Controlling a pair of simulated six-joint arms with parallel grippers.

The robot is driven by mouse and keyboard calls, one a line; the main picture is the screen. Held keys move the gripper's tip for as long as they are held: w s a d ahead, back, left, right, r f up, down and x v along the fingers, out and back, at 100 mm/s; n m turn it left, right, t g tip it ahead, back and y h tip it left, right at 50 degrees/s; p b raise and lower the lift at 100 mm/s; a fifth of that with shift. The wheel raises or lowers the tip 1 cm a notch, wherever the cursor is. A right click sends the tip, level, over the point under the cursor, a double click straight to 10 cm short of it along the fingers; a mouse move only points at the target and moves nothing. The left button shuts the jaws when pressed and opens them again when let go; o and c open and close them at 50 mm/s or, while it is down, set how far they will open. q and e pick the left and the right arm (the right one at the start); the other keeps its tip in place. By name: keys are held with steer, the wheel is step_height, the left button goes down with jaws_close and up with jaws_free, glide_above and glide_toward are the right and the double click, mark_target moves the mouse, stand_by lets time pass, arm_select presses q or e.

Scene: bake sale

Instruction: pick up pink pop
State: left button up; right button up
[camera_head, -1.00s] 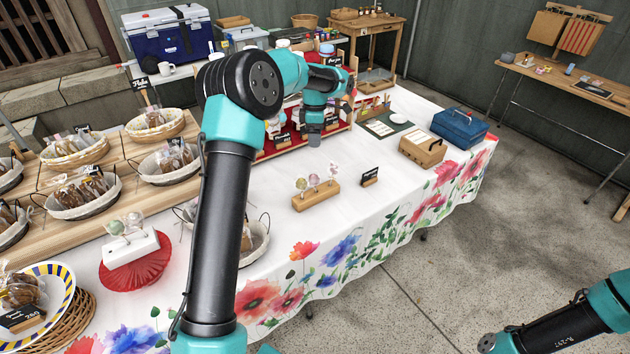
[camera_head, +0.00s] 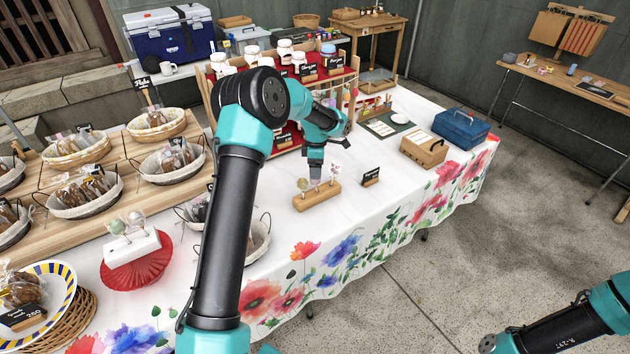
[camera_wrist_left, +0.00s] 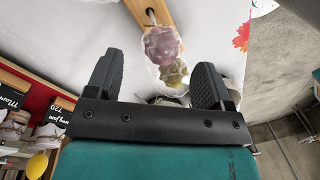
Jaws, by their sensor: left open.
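The pink pop (camera_wrist_left: 162,45), a wrapped mauve-pink ball on a stick, shows in the left wrist view between my open fingers, toward their tips. A yellow-green pop (camera_wrist_left: 175,75) appears just below it there, partly overlapped. In the head view the wooden pop stand (camera_head: 318,197) sits on the white table, with the greenish pop (camera_head: 302,184) at its left and a whitish pop (camera_head: 334,171) at its right. My left gripper (camera_head: 315,177) is open, pointing down over the middle of the stand and hiding the pink pop there.
A small black sign (camera_head: 371,177) stands right of the stand. A wooden box (camera_head: 424,150) and a blue box (camera_head: 461,129) are farther right. A red jar rack (camera_head: 330,83) stands behind my left arm. Baskets of wrapped sweets (camera_head: 86,190) fill the left.

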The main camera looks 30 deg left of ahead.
arm_select(q)
steer(key=shift+s+d+f, duration=0.1)
steer(key=shift+s+f, duration=0.1)
steer(key=shift+f, duration=1.1)
steer(key=shift+s+d+f, duration=0.1)
steer(key=shift+s+f, duration=0.05)
steer(key=shift+f, duration=1.1)
steer(key=shift+c, duration=0.2)
steer(key=c, duration=0.7)
